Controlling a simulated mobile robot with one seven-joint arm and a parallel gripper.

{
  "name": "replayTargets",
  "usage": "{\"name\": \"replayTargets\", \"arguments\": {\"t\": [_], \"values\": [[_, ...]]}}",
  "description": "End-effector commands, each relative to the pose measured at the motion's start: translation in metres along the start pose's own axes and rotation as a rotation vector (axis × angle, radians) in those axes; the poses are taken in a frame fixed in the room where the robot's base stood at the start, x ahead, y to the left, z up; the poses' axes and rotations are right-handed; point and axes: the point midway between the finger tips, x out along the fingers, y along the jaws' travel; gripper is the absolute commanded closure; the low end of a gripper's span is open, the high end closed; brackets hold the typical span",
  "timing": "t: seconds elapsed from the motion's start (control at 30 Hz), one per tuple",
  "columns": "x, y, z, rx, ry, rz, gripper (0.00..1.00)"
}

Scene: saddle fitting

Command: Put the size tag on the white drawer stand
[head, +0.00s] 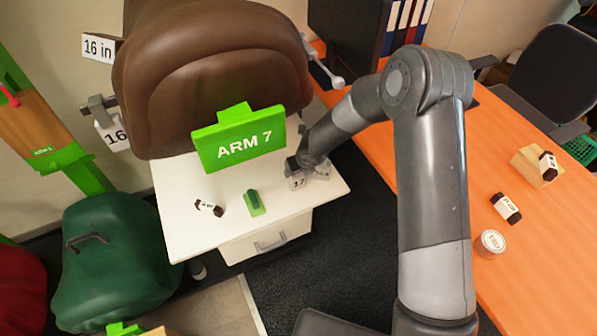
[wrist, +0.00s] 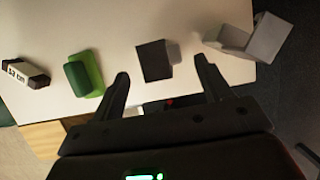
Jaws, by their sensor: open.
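The white drawer stand (head: 185,225) stands below the brown saddle, and its pale top (wrist: 110,30) fills much of the wrist view. A small tag reading 17 (head: 298,183) is at the right part of this top, partly hidden by my gripper (head: 306,164). In the wrist view a dark square piece (wrist: 153,61), which seems to be this tag, lies on the top just beyond my fingertips, roughly between them. My gripper (wrist: 163,85) is open, its two fingers apart with nothing held between them. I cannot tell whether a finger touches the tag.
A green block (head: 253,203) and a dark labelled block (head: 208,207) lie on the stand to the left. A grey piece (wrist: 250,36) is at its right edge. The green ARM 7 sign (head: 238,140) and brown saddle (head: 215,70) rise behind. An orange desk (head: 540,250) is right.

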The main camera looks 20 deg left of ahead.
Motion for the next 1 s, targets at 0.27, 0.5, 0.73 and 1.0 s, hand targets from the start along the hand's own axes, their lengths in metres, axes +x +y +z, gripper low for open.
{"name": "replayTargets", "arguments": {"t": [0.27, 0.5, 0.73, 1.0], "values": [[-0.057, -0.002, 0.0, 0.002, -0.002, -0.001, 0.29], [-0.08, -0.001, 0.0, 0.001, 0.0, -0.001, 0.29], [-0.084, 0.0, 0.0, 0.0, 0.001, -0.001, 0.29], [-0.11, -0.023, -0.002, 0.147, 0.001, -0.062, 0.29]]}}
